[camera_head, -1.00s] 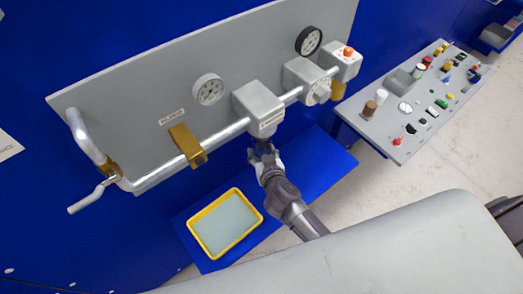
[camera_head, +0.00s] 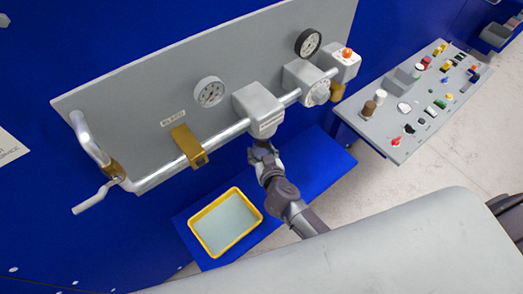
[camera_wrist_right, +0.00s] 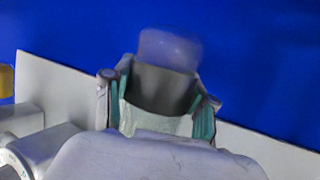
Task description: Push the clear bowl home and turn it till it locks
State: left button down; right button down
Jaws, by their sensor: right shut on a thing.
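The grey filter block (camera_head: 258,108) sits on the silver pipe in the middle of the panel. My right gripper (camera_head: 262,148) is directly below this block. In the right wrist view its two teal-padded fingers (camera_wrist_right: 160,105) stand either side of a grey body and are shut on it. A translucent lilac end, which looks like the clear bowl (camera_wrist_right: 168,48), shows beyond the fingers. In the head view the bowl is mostly hidden by the gripper and block. I cannot tell whether it is seated or how far it is turned. My left gripper is not in view.
A yellow tray (camera_head: 192,238) sits on the blue ledge below the panel. A brass-coloured clamp (camera_head: 185,142), two gauges (camera_head: 210,91) and a regulator (camera_head: 304,78) are along the pipe. A side table (camera_head: 375,138) with several small parts stands to the right.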

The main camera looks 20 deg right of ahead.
aim_at(264, 148)
dwell(0.3)
notch_tip(264, 148, up, 2)
jog(key=p, duration=0.3)
jog(key=shift+r, duration=0.9)
jog(key=shift+r, duration=0.8)
jog(key=shift+a, duration=0.1)
dwell(0.5)
jog(key=shift+w+r, duration=0.1)
jog(key=shift+r, duration=0.8)
dwell(1.2)
